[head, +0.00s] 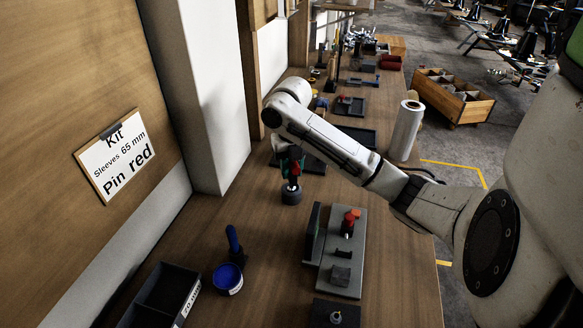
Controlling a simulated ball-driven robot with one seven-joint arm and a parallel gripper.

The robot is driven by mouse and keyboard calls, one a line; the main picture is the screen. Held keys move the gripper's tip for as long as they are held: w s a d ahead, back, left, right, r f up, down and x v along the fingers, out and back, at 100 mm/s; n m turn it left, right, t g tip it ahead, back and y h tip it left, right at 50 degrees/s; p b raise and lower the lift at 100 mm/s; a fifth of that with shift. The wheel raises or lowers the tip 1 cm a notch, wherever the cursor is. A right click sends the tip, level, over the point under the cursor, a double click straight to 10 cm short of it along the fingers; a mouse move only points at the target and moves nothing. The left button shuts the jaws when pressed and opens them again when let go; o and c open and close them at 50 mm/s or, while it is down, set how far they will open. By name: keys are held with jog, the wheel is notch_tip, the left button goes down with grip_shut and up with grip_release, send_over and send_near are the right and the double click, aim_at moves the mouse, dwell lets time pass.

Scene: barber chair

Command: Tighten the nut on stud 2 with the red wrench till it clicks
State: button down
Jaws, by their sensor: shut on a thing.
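My gripper (292,165) is at the end of my arm, pointing down over the wooden bench left of the picture's middle. It is shut on a small red thing (294,169), which my fingers partly cover. I cannot tell whether this is the red wrench. A dark round piece (291,193) shows directly under the gripper. I cannot tell if it is held or stands on the bench. A small metal stud (336,317) stands on a dark block at the front edge of the picture. No stud number is readable, and no nut can be made out clearly.
A grey fixture plate (344,276) with a red knob (349,221) lies right of the gripper. A blue round tin (227,279), a blue-handled tool (234,243) and a dark bin (163,297) stand at front left. A white roll (404,131) stands at the bench's right edge.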

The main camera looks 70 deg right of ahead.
jog(key=shift+f, duration=0.25)
jog(key=c, duration=0.8)
grip_release()
notch_tip(320, 180, up, 11)
jog(key=shift+f+p, duration=0.1)
jog(key=shift+p, duration=0.75)
